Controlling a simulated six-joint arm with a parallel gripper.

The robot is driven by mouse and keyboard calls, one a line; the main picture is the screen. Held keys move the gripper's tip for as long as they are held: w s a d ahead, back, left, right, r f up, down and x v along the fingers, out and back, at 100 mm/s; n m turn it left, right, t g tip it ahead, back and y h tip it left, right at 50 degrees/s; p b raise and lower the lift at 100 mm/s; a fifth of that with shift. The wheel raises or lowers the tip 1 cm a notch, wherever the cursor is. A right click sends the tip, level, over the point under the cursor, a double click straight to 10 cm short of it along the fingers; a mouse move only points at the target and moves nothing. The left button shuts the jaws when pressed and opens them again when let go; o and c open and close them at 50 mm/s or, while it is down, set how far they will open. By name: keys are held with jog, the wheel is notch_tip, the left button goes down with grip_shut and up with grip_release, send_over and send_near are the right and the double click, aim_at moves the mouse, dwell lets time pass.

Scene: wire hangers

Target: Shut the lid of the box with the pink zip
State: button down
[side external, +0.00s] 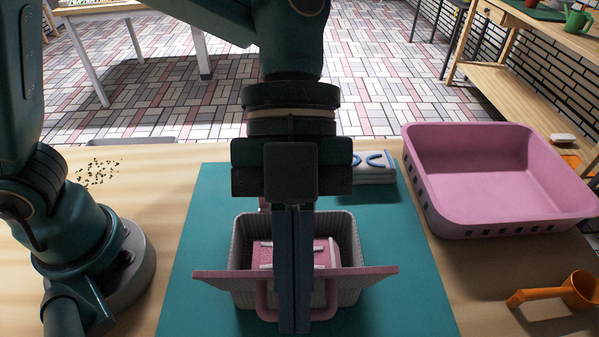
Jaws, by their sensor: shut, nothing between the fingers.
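The box (346,232) is pale grey with a woven-looking wall and stands on the teal mat. A pink panel, which looks like its lid (222,282), spans the near side and sticks out past both side walls. A pink loop (265,303) hangs below the panel. The box is open at the top, and a pink item with white bars (262,252) shows inside. I cannot make out a zip. My gripper (294,328) points down in front of the box with its fingers together and empty. It hides the middle of the box and panel; I cannot tell whether it touches them.
A pink basket (437,207) stands at the right on the wooden table. An orange scoop (575,291) lies at the front right. A white and blue item (375,172) lies behind the box. The teal mat (200,240) is clear left of the box.

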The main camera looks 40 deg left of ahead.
jog(key=shift+w+a+r, duration=0.15)
jog(key=shift+w+a, duration=0.05)
jog(key=shift+w, duration=0.1)
jog(key=shift+w+a+r+g+h, duration=0.25)
jog(key=shift+w+a+g+h, duration=0.3)
jog(key=shift+g+h, duration=0.2)
jog(key=shift+w+a+r, duration=0.25)
jog(key=shift+w+a, duration=0.7)
jog(key=shift+w+a+f+g+h, duration=0.55)
jog(key=shift+w+a+f, duration=0.9)
jog(key=shift+f, duration=0.15)
jog(key=shift+w+a+f+g+h, duration=0.55)
jog(key=shift+w+a+f, duration=0.95)
jog(key=shift+f, duration=0.15)
jog(key=shift+w+a+f+g+h, duration=0.45)
jog(key=shift+w+a+f+g, duration=0.1)
jog(key=shift+w+a+f, duration=1)
jog(key=shift+s+d+f, duration=0.1)
